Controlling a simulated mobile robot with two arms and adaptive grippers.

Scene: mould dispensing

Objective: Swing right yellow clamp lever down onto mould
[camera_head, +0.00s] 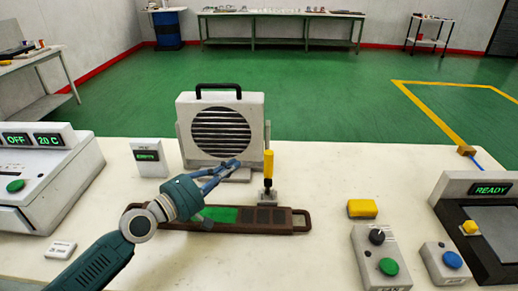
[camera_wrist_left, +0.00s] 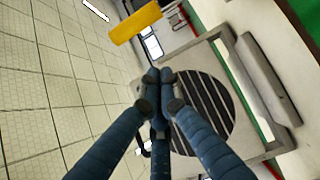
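The yellow clamp lever (camera_head: 268,163) stands upright on a small grey clamp base (camera_head: 267,197) at the back edge of the mould. The mould is a long brown tray (camera_head: 301,221) with handles at its ends, a green area in its middle and dark cells at its right. My left gripper (camera_head: 237,163) is above the mould, left of the lever and apart from it. In the left wrist view its blue fingers meet at the tips (camera_wrist_left: 160,76) with nothing between them. The yellow lever (camera_wrist_left: 136,21) shows beyond them. My left arm hides the mould's left part. My right gripper is out of view.
A grey fan unit (camera_head: 250,110) stands behind the mould. A yellow block (camera_head: 362,208) and button boxes (camera_head: 382,258) are to the right, near a READY machine (camera_head: 450,188). A control box (camera_head: 40,180) is at left. The front middle tabletop is clear.

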